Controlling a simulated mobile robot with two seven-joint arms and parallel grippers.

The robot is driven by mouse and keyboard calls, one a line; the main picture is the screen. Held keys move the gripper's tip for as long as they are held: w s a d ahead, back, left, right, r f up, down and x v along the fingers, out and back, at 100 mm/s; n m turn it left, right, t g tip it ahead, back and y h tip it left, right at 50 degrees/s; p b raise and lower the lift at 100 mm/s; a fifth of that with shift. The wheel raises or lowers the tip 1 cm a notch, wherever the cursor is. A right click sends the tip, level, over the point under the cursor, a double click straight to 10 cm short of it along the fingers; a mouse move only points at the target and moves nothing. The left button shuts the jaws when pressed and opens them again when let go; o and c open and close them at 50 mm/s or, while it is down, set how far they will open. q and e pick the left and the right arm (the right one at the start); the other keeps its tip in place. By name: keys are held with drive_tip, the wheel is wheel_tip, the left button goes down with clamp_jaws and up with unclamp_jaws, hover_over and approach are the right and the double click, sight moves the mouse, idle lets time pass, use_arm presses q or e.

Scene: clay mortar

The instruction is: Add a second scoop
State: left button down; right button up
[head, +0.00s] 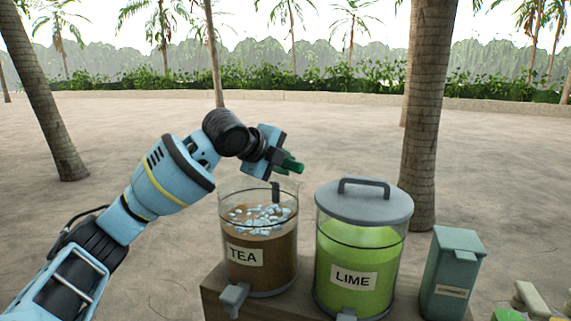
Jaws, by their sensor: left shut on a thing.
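My left gripper (277,160) is above the open top of the tea dispenser (262,275), towards its right rim. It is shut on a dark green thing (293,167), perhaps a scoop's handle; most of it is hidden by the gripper. The tea dispenser is a clear round jar of brown tea with a label and a grey tap. Several pale ice pieces (262,218) float at the tea's surface. A small dark upright piece (276,191) shows just below the gripper at the jar's rim; I cannot tell what it belongs to. My right gripper is out of view.
A lime dispenser (329,258) with a grey handled lid (364,202) stands right of the tea. A teal lidded bin (450,277) with a small label is further right. They stand on a wooden surface (213,289). Pale blocks (531,298) lie at the lower right.

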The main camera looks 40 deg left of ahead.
use_arm(q)
drive_tip(key=shift+s+f+t, duration=0.2)
drive_tip(key=shift+f+t, duration=0.05)
drive_tip(key=shift+t, duration=0.55)
drive_tip(key=shift+s+a+f+t+b, duration=0.1)
drive_tip(key=shift+t+b, duration=0.45)
drive_tip(key=shift+t, duration=0.25)
drive_tip(key=shift+s+t+h+b, duration=0.15)
drive_tip(key=shift+t+h+b, duration=0.15)
drive_tip(key=shift+t+b, duration=0.25)
drive_tip(key=shift+s+r+t, duration=0.15)
drive_tip(key=shift+r+t, duration=0.2)
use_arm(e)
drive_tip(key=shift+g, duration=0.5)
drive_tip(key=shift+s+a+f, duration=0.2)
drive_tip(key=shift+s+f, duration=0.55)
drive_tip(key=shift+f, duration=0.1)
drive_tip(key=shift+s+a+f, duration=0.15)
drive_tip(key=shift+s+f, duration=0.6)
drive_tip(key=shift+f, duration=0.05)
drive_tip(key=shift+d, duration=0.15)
use_arm(q)
drive_tip(key=shift+a, duration=0.1)
